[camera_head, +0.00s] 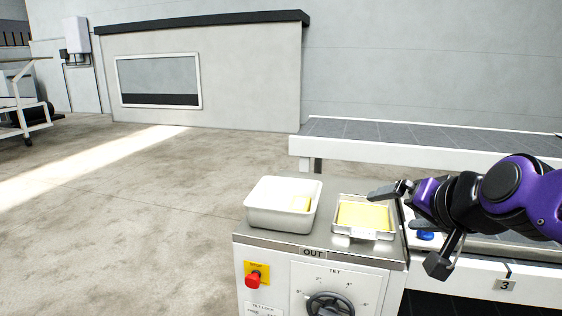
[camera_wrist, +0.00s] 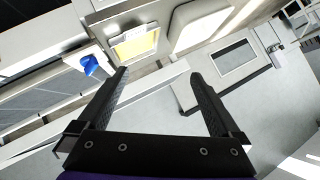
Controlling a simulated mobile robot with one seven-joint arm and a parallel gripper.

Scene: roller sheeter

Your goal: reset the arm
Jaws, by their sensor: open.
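My arm reaches in from the right in the head view. My gripper (camera_head: 412,226) is open, at the right side of the machine top, close to a small metal tray (camera_head: 364,235) holding a flat yellow slab (camera_head: 363,215). In the wrist view my gripper (camera_wrist: 158,82) shows two dark fingers spread wide with nothing between them. The metal tray with the yellow slab (camera_wrist: 138,44) lies beyond the fingers there. The exact gap between the gripper and the tray is hard to judge.
A white bin (camera_head: 267,218) with yellow pieces stands left of the tray on the steel top. Below are a red stop button (camera_head: 253,280) and a dial (camera_head: 330,306). A blue knob (camera_head: 426,236) sits by the gripper. A conveyor (camera_head: 420,135) runs behind.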

